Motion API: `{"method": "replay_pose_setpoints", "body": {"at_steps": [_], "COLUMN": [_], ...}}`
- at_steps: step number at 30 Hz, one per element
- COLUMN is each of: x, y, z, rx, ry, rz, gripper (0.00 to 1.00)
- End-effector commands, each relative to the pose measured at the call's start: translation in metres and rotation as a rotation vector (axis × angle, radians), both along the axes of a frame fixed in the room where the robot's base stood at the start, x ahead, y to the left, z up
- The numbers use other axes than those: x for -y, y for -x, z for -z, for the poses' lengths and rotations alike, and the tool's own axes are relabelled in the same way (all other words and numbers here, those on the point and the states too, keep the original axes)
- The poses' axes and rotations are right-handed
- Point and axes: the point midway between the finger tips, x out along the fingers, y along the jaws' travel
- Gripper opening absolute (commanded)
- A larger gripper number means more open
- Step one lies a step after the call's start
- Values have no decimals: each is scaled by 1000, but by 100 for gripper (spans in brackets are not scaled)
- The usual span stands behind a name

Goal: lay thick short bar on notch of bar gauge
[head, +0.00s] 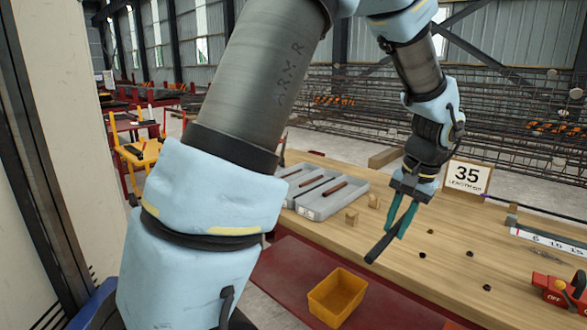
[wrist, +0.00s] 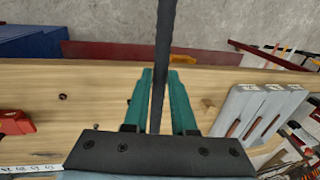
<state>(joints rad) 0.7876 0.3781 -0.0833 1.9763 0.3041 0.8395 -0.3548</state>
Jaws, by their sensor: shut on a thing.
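My gripper (head: 396,228) has teal fingers and is shut on a dark ribbed bar (head: 380,247), held tilted above the front part of the wooden table. In the wrist view the bar (wrist: 164,45) runs up from between the fingertips (wrist: 160,80) to the top edge. A white numbered scale strip (head: 548,241) lies at the table's right side with a grey-green block (head: 512,215) at its end. It may belong to the bar gauge, but I cannot make out a notch. A corner of the scale also shows in the wrist view (wrist: 32,168).
A grey divided tray (head: 318,207) holds rusty bars on the table (head: 450,235). Small wooden blocks (head: 352,216) stand beside it. A red device (head: 560,289) is at front right, a yellow bin (head: 337,296) below the table edge.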

Motion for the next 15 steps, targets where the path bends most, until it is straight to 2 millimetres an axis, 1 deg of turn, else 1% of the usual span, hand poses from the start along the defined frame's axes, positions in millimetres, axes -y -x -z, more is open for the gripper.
{"method": "replay_pose_setpoints", "body": {"at_steps": [8, 11, 14, 15], "x": [-39, -59, -82, -94], "y": [-14, -21, -30, -34], "z": [20, 32, 45, 51], "rx": [0, -1, -2, -2], "ry": [-2, -2, -4, -4], "rz": [-87, -131, -185, -211], "gripper": [0, 0, 0, 0]}}
